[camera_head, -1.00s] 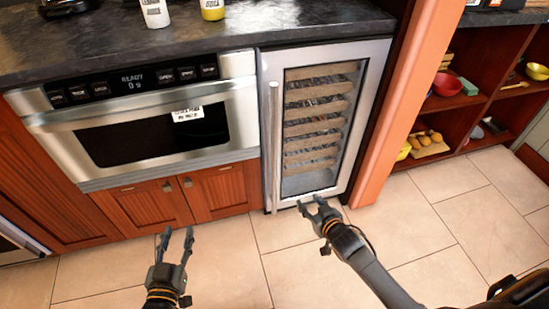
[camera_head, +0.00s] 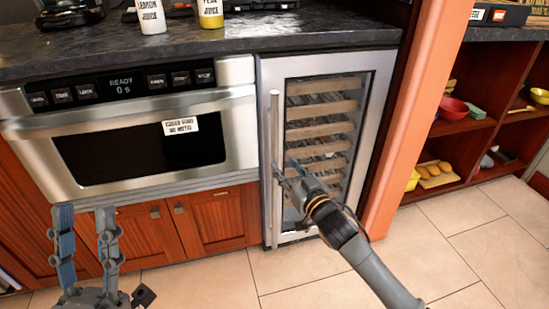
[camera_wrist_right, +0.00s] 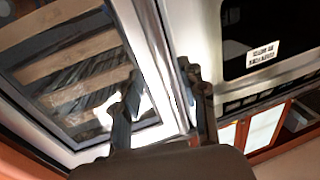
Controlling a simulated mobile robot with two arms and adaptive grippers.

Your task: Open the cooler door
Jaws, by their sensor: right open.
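The cooler (camera_head: 320,140) has a shut door with a steel frame, a glass pane and wooden racks behind it. Its long vertical handle (camera_head: 275,130) runs down the door's left side. My right gripper (camera_head: 285,173) is open at about the middle height of the handle. In the right wrist view, the handle (camera_wrist_right: 168,62) runs down between the two spread fingers (camera_wrist_right: 165,100); I cannot tell whether they touch it. My left gripper (camera_head: 85,212) is open and empty in front of the cabinets, left of the cooler.
A steel microwave drawer (camera_head: 130,140) is left of the cooler, above wooden cabinet doors (camera_head: 210,218). The dark counter (camera_head: 220,38) above holds bottles. An orange post (camera_head: 415,110) and open shelves (camera_head: 470,125) stand to the right. The tiled floor (camera_head: 440,245) in front is clear.

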